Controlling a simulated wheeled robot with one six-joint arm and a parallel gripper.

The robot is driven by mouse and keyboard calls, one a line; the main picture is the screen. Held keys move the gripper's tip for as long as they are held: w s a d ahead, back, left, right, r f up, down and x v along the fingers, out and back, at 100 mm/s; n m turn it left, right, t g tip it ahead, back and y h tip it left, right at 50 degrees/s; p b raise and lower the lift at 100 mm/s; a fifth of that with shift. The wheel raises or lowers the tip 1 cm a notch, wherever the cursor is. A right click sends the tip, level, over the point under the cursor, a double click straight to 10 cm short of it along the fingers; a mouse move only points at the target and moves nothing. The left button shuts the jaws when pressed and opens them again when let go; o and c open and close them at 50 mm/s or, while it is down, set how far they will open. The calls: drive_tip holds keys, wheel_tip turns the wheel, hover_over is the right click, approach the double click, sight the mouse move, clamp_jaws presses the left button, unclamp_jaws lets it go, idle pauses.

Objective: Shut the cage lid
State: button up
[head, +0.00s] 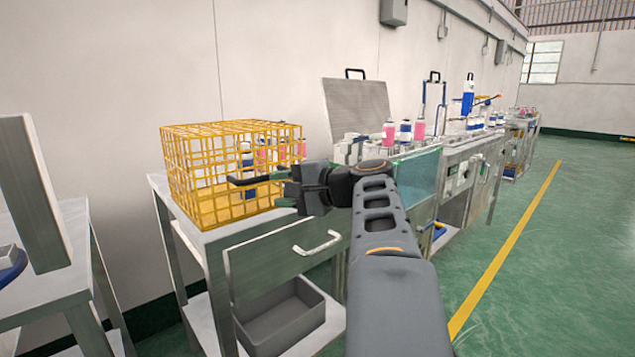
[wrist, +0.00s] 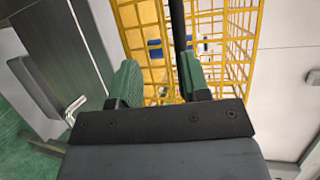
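The yellow wire cage (head: 205,185) stands on a metal bench at the left in the head view. Its bars also fill the top of the wrist view (wrist: 260,20). A black handle (head: 250,181) lies across the cage's near side, at about mid height. I cannot tell the lid's exact position from the overlapping bars. My gripper (head: 284,190) is at the right end of this handle. In the wrist view the green fingers of my gripper (wrist: 157,78) are apart. The black handle bar (wrist: 178,25) runs between them, close to the right finger; contact is unclear.
Blue-and-white and pink cans show through the cage. The metal bench (head: 265,232) has a drawer handle (head: 317,243) below my gripper and a grey bin (head: 280,318) on its lower shelf. A glass-sided tank (head: 418,180) with a raised lid (head: 352,103) stands to the right.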

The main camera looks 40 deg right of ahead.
drive_tip(key=p+v, duration=0.2)
drive_tip(key=v, duration=0.9)
drive_tip(key=shift+p, duration=0.3)
drive_tip(key=shift+s+r, duration=0.1)
drive_tip(key=shift+r, duration=0.05)
